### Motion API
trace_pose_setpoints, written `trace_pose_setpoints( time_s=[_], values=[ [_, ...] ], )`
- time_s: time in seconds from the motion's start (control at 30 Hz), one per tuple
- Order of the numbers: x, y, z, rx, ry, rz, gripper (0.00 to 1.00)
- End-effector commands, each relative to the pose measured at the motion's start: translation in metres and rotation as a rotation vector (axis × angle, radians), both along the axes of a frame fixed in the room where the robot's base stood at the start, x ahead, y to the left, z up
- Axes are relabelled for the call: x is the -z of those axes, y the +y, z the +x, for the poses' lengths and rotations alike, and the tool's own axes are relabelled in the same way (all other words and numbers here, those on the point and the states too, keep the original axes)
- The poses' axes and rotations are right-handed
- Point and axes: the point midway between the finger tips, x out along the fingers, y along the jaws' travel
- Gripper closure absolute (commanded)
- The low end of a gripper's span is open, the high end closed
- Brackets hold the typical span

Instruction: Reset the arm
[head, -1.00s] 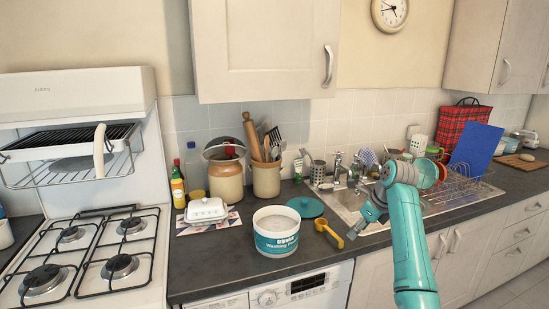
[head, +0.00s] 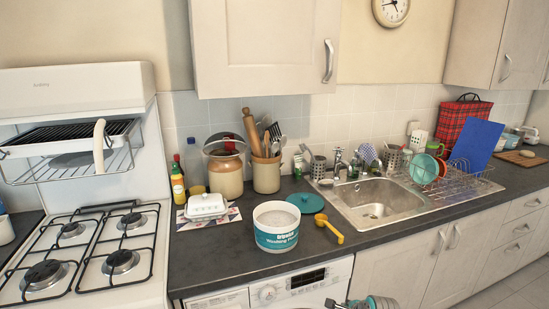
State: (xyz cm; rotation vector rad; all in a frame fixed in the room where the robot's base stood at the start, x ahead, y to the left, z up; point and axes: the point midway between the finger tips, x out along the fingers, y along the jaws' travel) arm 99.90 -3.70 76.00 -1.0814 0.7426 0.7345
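My gripper (head: 350,303) shows only in part at the bottom edge of the head view, low in front of the washer (head: 300,284) and the cupboard doors. Its fingertips are cut off or too small to judge, so I cannot tell if it is open or shut. The rest of my arm is out of view. The white and teal washing powder tub (head: 277,238) stands open on the counter. Its teal lid (head: 306,203) lies behind it, and a yellow scoop (head: 330,229) lies to its right.
The dark counter (head: 220,262) runs above the washer. A steel sink (head: 374,203) and a dish rack (head: 462,190) with dishes are at the right. A gas hob (head: 95,252) is at the left. Jars, bottles and a butter dish (head: 206,206) stand behind the tub.

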Motion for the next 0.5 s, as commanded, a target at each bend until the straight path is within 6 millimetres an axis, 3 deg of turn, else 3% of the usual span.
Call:
trace_pose_setpoints(
  time_s=[0.03, 0.2, 0.5],
  values=[
    [0.019, 0.003, -0.018, -0.028, -0.017, -0.028, 0.44],
    [0.059, 0.01, -0.068, -0.129, -0.097, -0.137, 0.44],
    [0.102, 0.019, -0.167, -0.301, -0.23, -0.351, 0.44]
  ],
)
